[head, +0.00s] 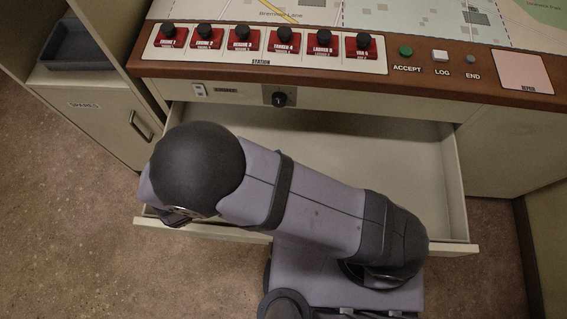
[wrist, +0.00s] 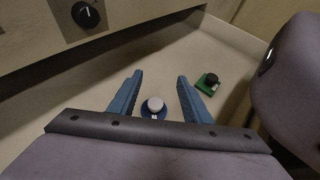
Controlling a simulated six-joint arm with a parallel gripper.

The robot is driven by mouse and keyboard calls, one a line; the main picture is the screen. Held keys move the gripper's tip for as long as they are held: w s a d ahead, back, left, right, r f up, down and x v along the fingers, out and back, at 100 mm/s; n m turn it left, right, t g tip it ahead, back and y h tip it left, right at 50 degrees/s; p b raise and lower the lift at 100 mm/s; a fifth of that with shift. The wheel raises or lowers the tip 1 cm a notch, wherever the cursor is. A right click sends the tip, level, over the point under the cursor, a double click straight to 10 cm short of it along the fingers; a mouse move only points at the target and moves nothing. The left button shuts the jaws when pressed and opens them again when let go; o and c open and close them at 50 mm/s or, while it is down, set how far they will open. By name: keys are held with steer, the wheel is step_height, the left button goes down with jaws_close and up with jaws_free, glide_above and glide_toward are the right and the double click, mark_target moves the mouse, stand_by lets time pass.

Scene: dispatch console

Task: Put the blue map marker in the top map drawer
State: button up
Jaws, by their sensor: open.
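The blue map marker (wrist: 147,112), a round blue base with a white knob, is in the wrist view, upright on the floor of the open top drawer (wrist: 80,98). My gripper (wrist: 160,76) is open, its two blue fingers spread on either side of the marker in the picture. I cannot tell how far above it they are. In the head view the drawer (head: 445,190) is pulled out under the console, and my arm covers much of it. The marker and my fingers are hidden there.
A green marker with a black knob (wrist: 207,84) is in the drawer to the right of my fingers. The console edge with a dark knob (head: 279,98) overhangs the drawer's back. A cabinet with a grey tray (head: 76,50) stands at left.

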steer(key=shift+w+d+r+m+g, duration=0.1)
steer(key=shift+w+d+m+g, duration=0.1)
steer(key=shift+d+m+g, duration=0.3)
steer(key=w+d+r+m+g+y, duration=0.1)
steer(key=d+r+m+g+y, duration=0.1)
steer(key=d+m+y, duration=0.3)
steer(key=w+d+r+m+g+y, duration=0.2)
steer(key=d+m+g+y, duration=0.3)
steer(key=d+m, duration=0.8)
steer(key=r+m, duration=0.1)
steer(key=m, duration=0.5)
steer(key=shift+m, duration=0.4)
steer(key=shift+r, duration=0.1)
step_height(320, 180, up, 17)
steer(key=p, duration=1.7)
